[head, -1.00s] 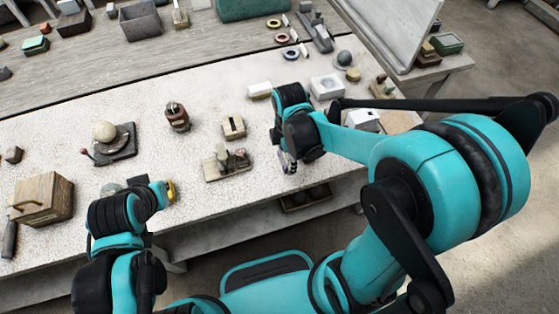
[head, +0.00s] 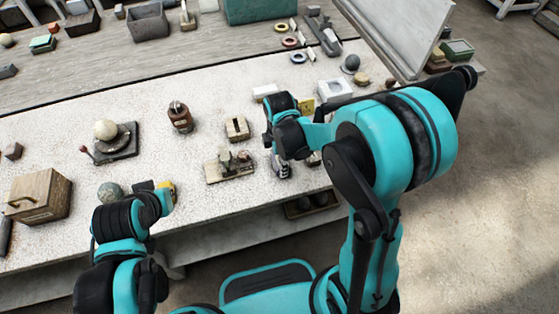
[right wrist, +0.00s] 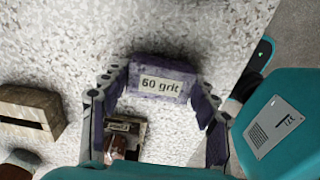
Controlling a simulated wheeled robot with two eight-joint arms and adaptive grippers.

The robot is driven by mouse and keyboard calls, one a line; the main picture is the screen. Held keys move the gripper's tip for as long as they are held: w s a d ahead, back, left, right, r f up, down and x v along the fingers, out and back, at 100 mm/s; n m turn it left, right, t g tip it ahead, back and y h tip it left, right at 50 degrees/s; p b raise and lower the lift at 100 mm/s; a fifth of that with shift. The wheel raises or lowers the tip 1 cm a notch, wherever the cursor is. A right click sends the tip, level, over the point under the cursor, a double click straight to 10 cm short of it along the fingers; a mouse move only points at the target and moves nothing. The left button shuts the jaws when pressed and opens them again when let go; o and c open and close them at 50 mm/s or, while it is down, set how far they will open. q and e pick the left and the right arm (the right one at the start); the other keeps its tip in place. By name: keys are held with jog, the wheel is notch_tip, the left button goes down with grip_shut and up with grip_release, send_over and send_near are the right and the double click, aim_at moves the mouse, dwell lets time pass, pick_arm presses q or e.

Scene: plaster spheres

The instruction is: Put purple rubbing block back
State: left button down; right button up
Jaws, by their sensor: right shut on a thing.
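The purple rubbing block (right wrist: 160,68), with a "60 grit" label, sits between the fingers of my right gripper (right wrist: 155,100) in the right wrist view. The fingers touch its two ends, and speckled worktop shows beyond it. In the head view my right gripper (head: 281,166) points down near the front edge of the worktop, right of a small stand with upright pieces (head: 229,165). I cannot make out the block there. My left gripper (head: 158,192) is by the front edge at left, beside a yellow piece; its fingers are not clear.
On the pale worktop (head: 60,145) stand a slotted block (head: 237,128), a brown pot (head: 180,117), a sphere on a dark base (head: 106,130), a greenish sphere (head: 110,192) and a wooden box (head: 40,198). A white block (head: 335,90) stands behind my right arm. Clear worktop lies between the pieces.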

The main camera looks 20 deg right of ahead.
jog(key=shift+f, duration=0.2)
jog(key=o, duration=1.2)
jog(key=shift+o, duration=0.2)
jog(key=shift+r, duration=0.1)
jog(key=shift+r, duration=0.25)
notch_tip(320, 180, up, 11)
jog(key=p, duration=0.4)
jog(key=s+d+r+m+t, duration=0.2)
jog(key=s+m, duration=0.3)
jog(key=m, duration=0.4)
jog(key=s+d+r+m+t, duration=0.2)
jog(key=s+r+m+t, duration=0.3)
jog(key=m, duration=0.4)
jog(key=shift+s+d+r, duration=0.15)
jog(key=shift+d+r, duration=0.05)
jog(key=shift+d, duration=0.15)
